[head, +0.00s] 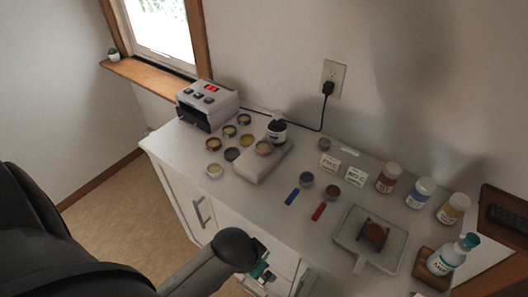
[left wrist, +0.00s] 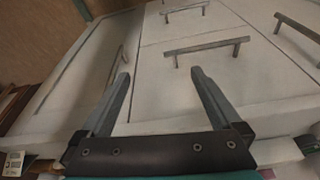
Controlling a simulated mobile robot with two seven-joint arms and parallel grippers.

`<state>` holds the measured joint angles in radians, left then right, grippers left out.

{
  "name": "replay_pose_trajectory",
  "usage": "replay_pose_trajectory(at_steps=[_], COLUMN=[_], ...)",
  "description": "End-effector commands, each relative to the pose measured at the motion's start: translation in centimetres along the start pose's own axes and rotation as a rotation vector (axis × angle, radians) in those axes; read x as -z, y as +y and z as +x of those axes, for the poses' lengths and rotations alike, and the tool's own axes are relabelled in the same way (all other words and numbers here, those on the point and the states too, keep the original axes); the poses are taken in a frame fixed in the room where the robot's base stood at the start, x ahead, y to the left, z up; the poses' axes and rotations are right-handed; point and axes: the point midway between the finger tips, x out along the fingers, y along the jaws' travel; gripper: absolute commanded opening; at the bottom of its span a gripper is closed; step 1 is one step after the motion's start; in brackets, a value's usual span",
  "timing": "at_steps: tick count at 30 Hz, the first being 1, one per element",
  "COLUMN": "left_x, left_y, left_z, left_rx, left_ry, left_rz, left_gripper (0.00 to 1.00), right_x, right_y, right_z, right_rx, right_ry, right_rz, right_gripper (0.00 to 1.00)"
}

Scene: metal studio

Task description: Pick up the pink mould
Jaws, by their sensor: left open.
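Several small round moulds with coloured rims sit at the left of the white counter (head: 310,215) in the head view. A reddish-pink one (head: 213,144) is at the left of the group, and a purplish-pink one (head: 264,147) sits on a pale block; I cannot tell for sure which is the pink mould. My left gripper (head: 262,273) is low in front of the counter, below its top and well apart from the moulds. In the left wrist view it (left wrist: 160,85) is open and empty, facing drawer fronts. My right gripper is not in view.
A grey machine (head: 207,103) stands behind the moulds at the left. The pale block (head: 264,166) is beside them. Several jars, a square tray (head: 350,240) and a bottle (head: 447,258) occupy the right. Drawer handles (left wrist: 207,46) stick out near my left gripper.

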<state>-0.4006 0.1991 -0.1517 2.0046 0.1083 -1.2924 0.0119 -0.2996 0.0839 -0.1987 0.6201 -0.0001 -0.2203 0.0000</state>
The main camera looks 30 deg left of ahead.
Motion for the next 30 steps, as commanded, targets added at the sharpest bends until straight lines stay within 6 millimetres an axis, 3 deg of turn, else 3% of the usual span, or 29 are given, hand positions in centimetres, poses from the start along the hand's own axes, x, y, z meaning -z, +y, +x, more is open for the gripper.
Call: replay_pose_trajectory(at_steps=[5,13,17,24,30], left_x=[4.3,10.0,13.6,20.1,22.6], left_y=[-1.0,-4.6,-7.9,-15.7,-19.4], left_z=[-5.4,-7.2,-8.6,-13.9,-17.7], left_rx=[-0.012,-0.029,-0.021,-0.002,-0.003], left_ry=[0.047,0.059,0.065,0.082,0.103], left_rz=[0.052,0.113,0.119,0.061,0.003], left_gripper=[0.98,0.98,0.98,0.98,0.98], right_x=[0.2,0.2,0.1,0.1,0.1], right_y=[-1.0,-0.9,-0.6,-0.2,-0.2], right_z=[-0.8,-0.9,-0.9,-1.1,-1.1], right_rx=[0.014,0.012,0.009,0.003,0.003], right_ry=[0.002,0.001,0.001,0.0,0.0], right_rz=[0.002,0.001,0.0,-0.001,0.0], right_gripper=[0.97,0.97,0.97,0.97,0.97])
